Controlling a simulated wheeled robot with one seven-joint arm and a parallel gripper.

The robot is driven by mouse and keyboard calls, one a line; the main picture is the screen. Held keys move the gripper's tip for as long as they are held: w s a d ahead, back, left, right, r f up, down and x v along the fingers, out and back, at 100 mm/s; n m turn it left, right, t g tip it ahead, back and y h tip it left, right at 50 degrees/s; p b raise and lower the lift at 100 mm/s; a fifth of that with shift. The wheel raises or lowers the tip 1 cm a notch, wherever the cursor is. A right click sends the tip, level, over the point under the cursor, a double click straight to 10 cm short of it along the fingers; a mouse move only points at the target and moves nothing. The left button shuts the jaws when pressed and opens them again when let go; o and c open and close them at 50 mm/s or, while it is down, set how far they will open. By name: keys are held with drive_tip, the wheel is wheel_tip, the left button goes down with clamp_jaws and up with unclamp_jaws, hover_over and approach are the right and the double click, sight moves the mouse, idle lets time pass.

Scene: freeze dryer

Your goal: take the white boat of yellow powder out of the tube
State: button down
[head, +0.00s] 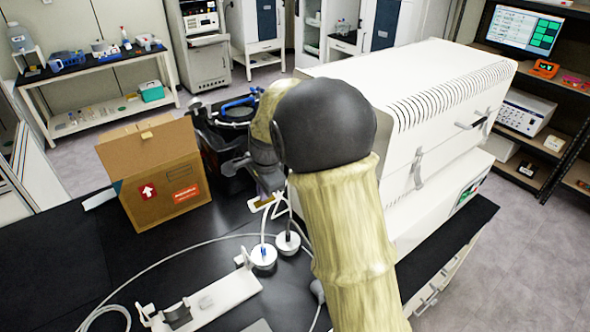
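My gripper (268,187) points down over the black bench, left of the white cabinet. It is small and partly hidden by my own arm, so I cannot see whether its fingers are apart. A small white-edged piece with a yellowish middle (261,203) shows right at its tip. It may be the white boat of yellow powder, but it is too small to be sure. I cannot tell whether the gripper holds it or is only near it. I cannot make out a tube; my arm hides part of the bench and the cabinet's near side.
An open cardboard box (160,185) stands left of my gripper. Two round white pieces with tubing (263,256) sit just below it on the bench. A white stand (205,303) lies at the front. The big white cabinet (415,85) blocks the right. The bench's left part is clear.

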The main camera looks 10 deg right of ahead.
drive_tip(key=s+d+b, duration=0.1)
drive_tip(key=s, duration=0.7)
drive_tip(key=shift+s+d, duration=0.3)
drive_tip(key=d+f+n+b, duration=0.1)
drive_tip(key=f+n, duration=0.3)
drive_tip(key=f, duration=0.7)
drive_tip(key=w+d+f+n+g+y+b, duration=0.1)
drive_tip(key=f+n, duration=0.4)
drive_tip(key=f, duration=0.7)
drive_tip(key=d+f+n+g+b, duration=0.1)
drive_tip(key=d+f+n, duration=0.3)
drive_tip(key=f, duration=0.7)
drive_tip(key=shift+w+d+f+y+b, duration=0.15)
drive_tip(key=shift+w+d+y+b, duration=0.25)
drive_tip(key=shift+b, duration=0.3)
